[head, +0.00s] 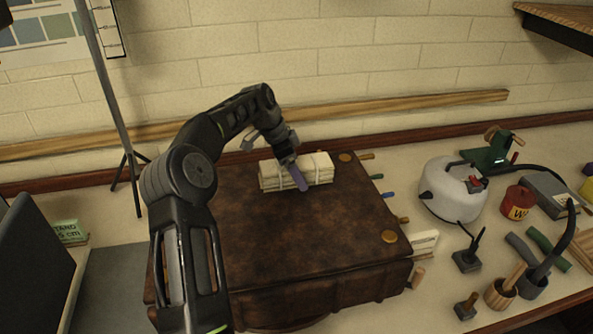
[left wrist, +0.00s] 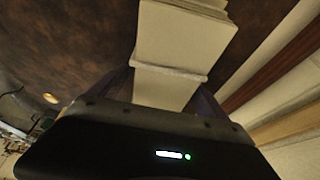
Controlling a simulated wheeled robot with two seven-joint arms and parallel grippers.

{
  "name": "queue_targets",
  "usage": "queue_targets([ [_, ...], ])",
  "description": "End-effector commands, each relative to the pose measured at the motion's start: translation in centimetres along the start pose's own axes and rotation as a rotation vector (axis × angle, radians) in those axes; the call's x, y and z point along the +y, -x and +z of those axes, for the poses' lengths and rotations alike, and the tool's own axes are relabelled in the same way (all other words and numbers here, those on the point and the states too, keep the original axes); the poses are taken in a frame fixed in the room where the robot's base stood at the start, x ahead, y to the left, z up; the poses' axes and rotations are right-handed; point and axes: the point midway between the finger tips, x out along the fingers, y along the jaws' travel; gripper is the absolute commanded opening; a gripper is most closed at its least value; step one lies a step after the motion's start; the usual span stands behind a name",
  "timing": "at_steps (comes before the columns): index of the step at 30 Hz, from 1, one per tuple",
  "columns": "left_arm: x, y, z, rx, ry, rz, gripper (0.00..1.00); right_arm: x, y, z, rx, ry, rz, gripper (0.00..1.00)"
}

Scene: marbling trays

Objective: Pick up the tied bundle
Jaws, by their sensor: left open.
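The tied bundle (head: 318,170) is a stack of cream sheets with pale ties around it. It lies on top of the brown leather-covered case (head: 260,240), near its back edge. In the left wrist view the bundle (left wrist: 185,40) fills the middle, with a pale tie across it. My left gripper (head: 297,178) is at the bundle, with one finger seen in front of its near side. In the left wrist view its fingers (left wrist: 165,90) are apart on both sides of the bundle. Whether they touch it cannot be told. My right gripper is not in view.
A white kettle-like vessel (head: 450,190), a red tin (head: 516,203) and several tools stand right of the case. Wooden strips (head: 400,108) lie along the wall behind. A thin stand (head: 125,160) is at the left. The case top in front of the bundle is clear.

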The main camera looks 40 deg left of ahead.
Motion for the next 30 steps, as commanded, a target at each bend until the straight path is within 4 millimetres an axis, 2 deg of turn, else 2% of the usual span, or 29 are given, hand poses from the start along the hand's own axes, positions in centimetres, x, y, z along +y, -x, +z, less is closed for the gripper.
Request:
queue_targets([
  [13,-0.01,0.03,0.0,0.0,0.0,0.0,0.87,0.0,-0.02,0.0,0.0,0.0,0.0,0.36],
  [30,0.0,0.03,0.0,0.0,0.0,0.0,0.41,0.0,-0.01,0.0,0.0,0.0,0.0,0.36],
])
